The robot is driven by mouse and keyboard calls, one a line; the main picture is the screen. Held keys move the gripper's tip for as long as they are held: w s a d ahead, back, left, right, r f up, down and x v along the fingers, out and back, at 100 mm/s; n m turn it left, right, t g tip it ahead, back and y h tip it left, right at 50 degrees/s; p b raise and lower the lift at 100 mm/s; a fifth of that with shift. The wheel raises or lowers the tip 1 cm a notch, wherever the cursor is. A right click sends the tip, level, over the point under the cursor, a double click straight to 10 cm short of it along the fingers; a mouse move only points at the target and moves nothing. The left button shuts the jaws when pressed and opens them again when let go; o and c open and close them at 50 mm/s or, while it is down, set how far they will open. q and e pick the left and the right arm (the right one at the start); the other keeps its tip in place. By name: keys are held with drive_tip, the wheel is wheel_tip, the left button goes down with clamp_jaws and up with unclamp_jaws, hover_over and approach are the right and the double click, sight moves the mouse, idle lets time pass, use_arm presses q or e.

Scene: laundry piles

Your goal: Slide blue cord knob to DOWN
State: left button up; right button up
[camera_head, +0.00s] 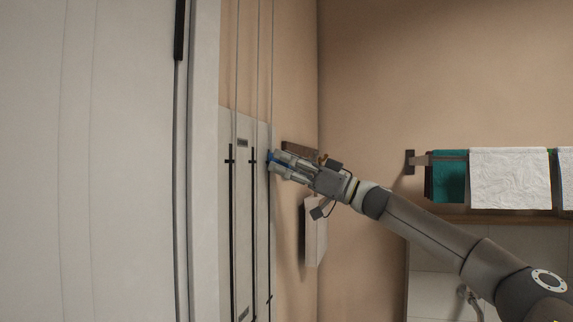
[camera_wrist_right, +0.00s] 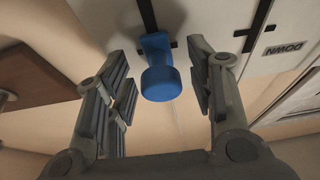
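The blue cord knob (camera_wrist_right: 160,78) shows in the right wrist view between the two fingers of my right gripper (camera_wrist_right: 157,100). The fingers are apart, with a visible gap on each side of the knob. The knob sits on a dark vertical track on a pale panel (camera_head: 244,200). My left gripper is not in view.
Two other cords with black tracks (camera_head: 231,200) run left of the gripper. A white box (camera_head: 315,230) is on the wall below my right wrist. A rail holds a teal towel (camera_head: 449,176) and a white towel (camera_head: 510,178) at the right. A large pale door (camera_head: 90,160) fills the left.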

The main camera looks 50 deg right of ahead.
drive_tip(key=shift+s, duration=0.15)
drive_tip(key=v, duration=1.1)
drive_tip(key=shift+s+f, duration=0.25)
drive_tip(key=shift+s, duration=0.05)
idle(0.4)
